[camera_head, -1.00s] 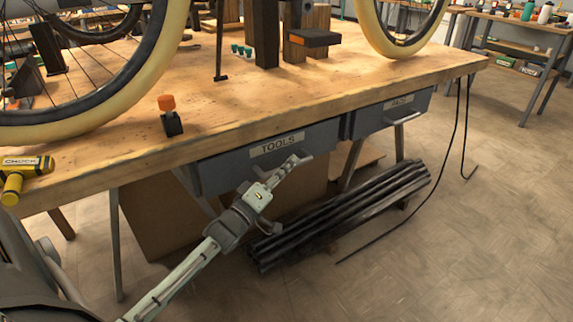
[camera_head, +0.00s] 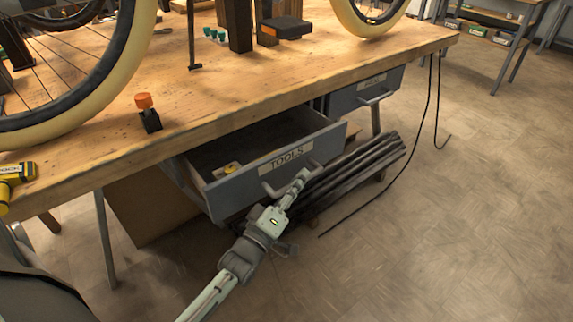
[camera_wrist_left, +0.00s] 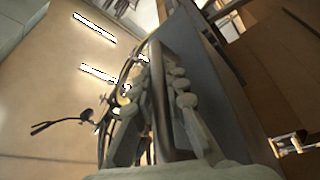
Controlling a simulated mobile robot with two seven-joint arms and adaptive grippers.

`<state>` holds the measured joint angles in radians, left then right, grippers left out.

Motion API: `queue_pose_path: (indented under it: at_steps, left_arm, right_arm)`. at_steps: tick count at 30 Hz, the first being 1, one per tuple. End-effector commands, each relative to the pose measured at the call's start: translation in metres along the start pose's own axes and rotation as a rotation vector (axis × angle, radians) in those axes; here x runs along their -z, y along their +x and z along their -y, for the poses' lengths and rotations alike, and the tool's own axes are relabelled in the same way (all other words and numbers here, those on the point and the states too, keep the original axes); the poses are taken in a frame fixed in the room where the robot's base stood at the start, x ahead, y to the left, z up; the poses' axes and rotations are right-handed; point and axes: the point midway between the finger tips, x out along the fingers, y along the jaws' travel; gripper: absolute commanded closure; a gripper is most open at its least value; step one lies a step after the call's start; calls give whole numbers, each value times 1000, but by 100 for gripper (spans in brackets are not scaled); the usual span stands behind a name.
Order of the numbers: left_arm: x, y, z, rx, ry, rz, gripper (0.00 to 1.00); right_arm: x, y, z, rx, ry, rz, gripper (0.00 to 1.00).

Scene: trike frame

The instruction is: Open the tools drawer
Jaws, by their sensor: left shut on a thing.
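My left gripper (camera_head: 300,180) is shut on the drawer's bar handle (camera_head: 272,188) at the right part of the drawer front. In the left wrist view the fingers (camera_wrist_left: 160,100) sit on both sides of the handle, beside the grey drawer front (camera_wrist_left: 205,70). My right gripper is not in view.
A second closed drawer (camera_head: 362,92) is to the right under the workbench (camera_head: 120,105). Dark pipes (camera_head: 360,165) lie on the floor below, with a black cable (camera_head: 400,190) beside them. The floor (camera_head: 450,240) at the right is clear.

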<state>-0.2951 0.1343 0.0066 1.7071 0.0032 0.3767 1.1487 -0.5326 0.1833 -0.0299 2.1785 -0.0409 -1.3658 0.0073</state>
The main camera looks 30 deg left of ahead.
Motion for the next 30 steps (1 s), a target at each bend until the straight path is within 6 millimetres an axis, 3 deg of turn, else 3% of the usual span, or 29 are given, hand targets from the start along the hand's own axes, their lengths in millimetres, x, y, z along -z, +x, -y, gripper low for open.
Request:
queue_pose_path:
  at_steps: [9, 22, 23, 24, 28, 30]
  left_arm:
    - [-24, -11, -17, 2, -1, 1, 100]
    - [-26, -12, -18, 2, 1, 1, 100]
    - [-26, -12, -18, 2, 1, 1, 86]
    - [-26, -12, -18, 2, 1, 1, 81]
    - [-26, -11, -18, 1, 1, 1, 66]
    - [-26, -11, -18, 1, 1, 1, 66]
  right_arm:
    - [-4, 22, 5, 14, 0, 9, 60]
    - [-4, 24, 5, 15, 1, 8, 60]
    - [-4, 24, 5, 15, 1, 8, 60]
    - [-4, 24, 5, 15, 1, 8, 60]
    - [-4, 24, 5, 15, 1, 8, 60]
    - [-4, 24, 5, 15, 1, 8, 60]
